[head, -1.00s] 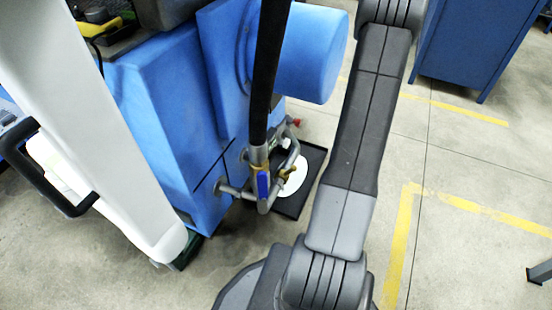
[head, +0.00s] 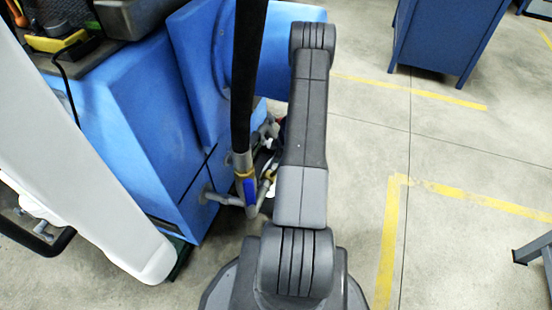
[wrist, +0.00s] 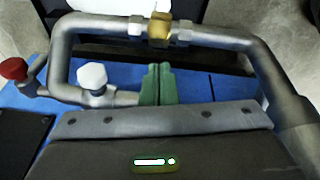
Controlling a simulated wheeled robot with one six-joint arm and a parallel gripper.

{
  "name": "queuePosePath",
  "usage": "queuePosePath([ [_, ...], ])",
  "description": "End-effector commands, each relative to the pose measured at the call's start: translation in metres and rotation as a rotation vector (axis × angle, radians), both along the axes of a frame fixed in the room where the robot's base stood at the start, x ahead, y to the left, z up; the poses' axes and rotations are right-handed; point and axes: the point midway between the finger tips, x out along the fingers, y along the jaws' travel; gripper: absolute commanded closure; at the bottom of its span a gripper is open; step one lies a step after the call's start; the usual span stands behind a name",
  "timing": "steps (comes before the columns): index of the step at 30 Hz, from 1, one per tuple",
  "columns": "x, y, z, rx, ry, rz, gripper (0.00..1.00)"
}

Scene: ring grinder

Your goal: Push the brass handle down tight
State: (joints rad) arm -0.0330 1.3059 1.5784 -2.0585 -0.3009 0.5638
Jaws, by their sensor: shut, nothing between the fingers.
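In the wrist view a brass piece (wrist: 159,27) sits mid-way along the top run of a grey pipe loop. I take it for the brass handle; its exact setting is hard to tell. My gripper (wrist: 157,68) shows as two green fingers, shut together and empty, below the brass piece in the picture and apart from it. In the head view my arm hides the gripper and part of the pipework. A small brass-coloured patch (head: 268,182) shows beside the arm there.
A white knob (wrist: 92,76) and a red knob (wrist: 14,69) stand on the pipes left of my fingers. A blue-handled valve (head: 250,190) hangs under a black hose (head: 247,80) by the blue machine (head: 130,125). The floor at right is open before a blue cabinet (head: 445,40).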

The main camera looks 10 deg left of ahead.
Motion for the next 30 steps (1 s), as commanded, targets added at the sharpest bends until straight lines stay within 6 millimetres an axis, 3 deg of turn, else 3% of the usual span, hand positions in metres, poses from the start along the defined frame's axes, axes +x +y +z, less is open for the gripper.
queuePosePath([
  [1, 0.000, 0.003, -0.014, 0.000, 0.001, 0.001, 1.00],
  [6, 0.003, 0.011, -0.043, 0.000, 0.000, 0.002, 1.00],
  [12, 0.006, 0.019, -0.070, 0.000, 0.001, 0.001, 1.00],
  [30, 0.007, 0.019, -0.074, 0.000, 0.000, 0.000, 1.00],
])
